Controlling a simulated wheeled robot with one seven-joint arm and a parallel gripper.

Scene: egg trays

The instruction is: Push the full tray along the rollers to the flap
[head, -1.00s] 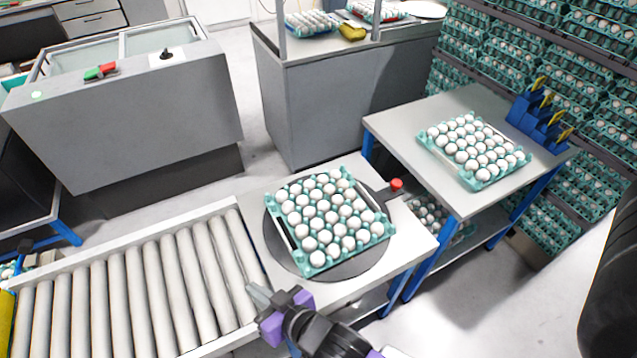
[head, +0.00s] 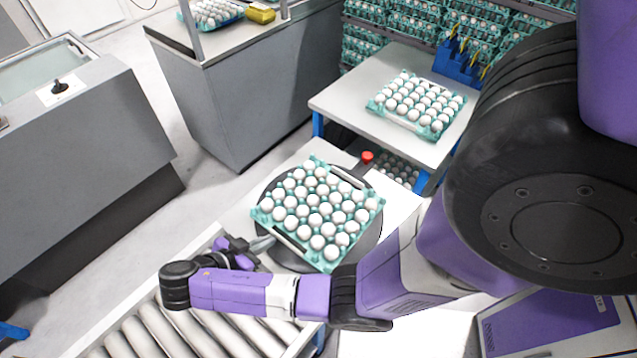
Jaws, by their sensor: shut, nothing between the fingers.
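A teal tray full of white eggs (head: 266,210) sits on a round dark turntable (head: 371,240), past the upper end of the roller conveyor (head: 160,325). My gripper (head: 266,243) is shut and empty. It is low at the tray's lower-left edge, on the side towards the rollers. I cannot tell whether its fingertips touch the tray. My arm crosses the foreground and hides part of the rollers and of the turntable's near side. I cannot make out a flap.
A red knob (head: 367,156) stands on a handle behind the turntable. A second egg tray (head: 374,107) lies on a side table (head: 340,99) at the back right, near a blue holder (head: 456,66). Grey cabinets (head: 90,160) stand at left, with bare floor between.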

